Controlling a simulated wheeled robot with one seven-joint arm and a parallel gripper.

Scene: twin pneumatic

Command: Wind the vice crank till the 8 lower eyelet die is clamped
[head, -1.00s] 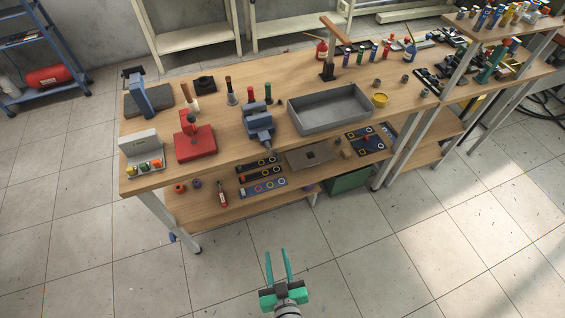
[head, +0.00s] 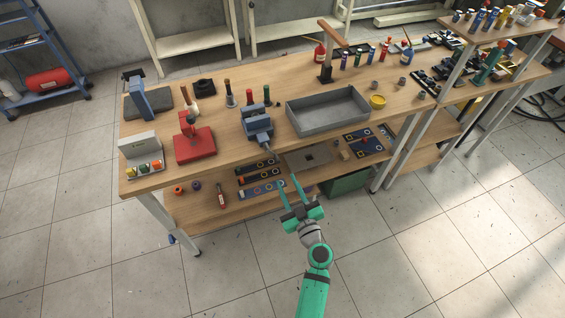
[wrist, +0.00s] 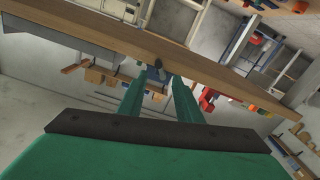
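The blue-grey vice (head: 257,122) stands at the front edge of the wooden bench. Its crank (head: 268,149) sticks out past the edge towards me and is small in the head view. I cannot make out a die in the vice jaws or whether anything is clamped. My gripper (head: 287,180) is open and empty, in front of the bench and a little below and right of the crank, apart from it. In the wrist view my two green fingers (wrist: 160,80) are spread, pointing at the bench edge, with a dark round end, perhaps the crank, beyond them.
A red press (head: 195,145) and a grey box with coloured pieces (head: 140,148) stand left of the vice. A grey metal tray (head: 328,122) is on its right. The lower shelf (head: 215,205) juts out below, holding several die strips. The floor in front is clear.

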